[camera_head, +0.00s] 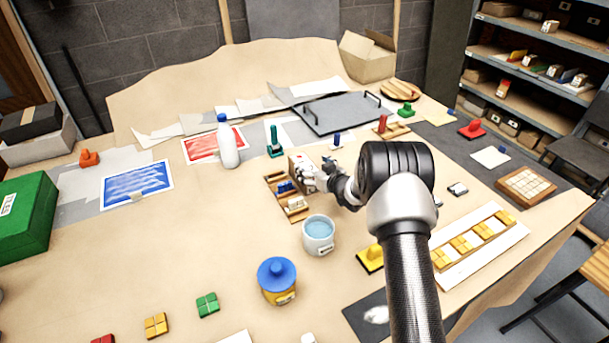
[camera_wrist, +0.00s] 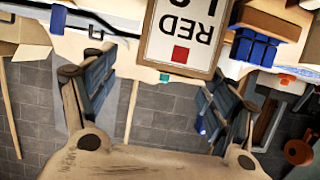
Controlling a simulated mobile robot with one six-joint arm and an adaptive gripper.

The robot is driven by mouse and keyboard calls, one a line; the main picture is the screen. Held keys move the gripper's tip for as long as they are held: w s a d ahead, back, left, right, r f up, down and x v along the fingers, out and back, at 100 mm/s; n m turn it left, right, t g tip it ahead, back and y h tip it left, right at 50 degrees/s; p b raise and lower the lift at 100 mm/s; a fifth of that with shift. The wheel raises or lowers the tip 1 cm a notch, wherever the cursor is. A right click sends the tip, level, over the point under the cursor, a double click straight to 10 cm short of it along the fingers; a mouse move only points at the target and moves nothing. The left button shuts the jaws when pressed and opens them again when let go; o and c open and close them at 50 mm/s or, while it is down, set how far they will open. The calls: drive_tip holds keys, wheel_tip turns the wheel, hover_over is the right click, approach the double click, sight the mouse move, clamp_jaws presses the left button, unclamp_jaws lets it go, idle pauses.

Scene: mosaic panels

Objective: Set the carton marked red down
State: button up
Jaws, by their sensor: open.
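The carton marked red (camera_wrist: 155,40) shows in the wrist view with its white label, the word RED upside down and a red square. In the head view the carton (camera_head: 297,163) is small and partly hidden by my gripper (camera_head: 318,177). In the wrist view the two fingers of my gripper (camera_wrist: 155,95) are spread wide, with a gap between each fingertip and the carton. The carton appears upright at the far end of a wooden divided tray (camera_head: 270,188); whether it stands in the tray or beside it I cannot tell.
Blue blocks (camera_wrist: 255,48) lie close to the carton's right in the wrist view. A pale cup of blue liquid (camera_head: 318,240), a white bottle (camera_head: 228,145) and a green stamp (camera_head: 275,146) stand around the tray. Bare tabletop (camera_head: 190,225) lies to the left.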

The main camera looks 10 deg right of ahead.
sight(304, 162)
drive_tip(key=x, duration=0.2)
drive_tip(key=b+x, duration=0.1)
drive_tip(key=x, duration=0.1)
drive_tip(key=shift+w+a+f, duration=0.1)
drive_tip(key=shift+a+f, duration=0.15)
drive_tip(key=shift+a, duration=0.2)
drive_tip(key=shift+w, duration=0.25)
drive_tip(key=c, duration=1.7)
drive_tip(key=shift+r, duration=0.2)
clamp_jaws()
drive_tip(key=shift+r, duration=0.1)
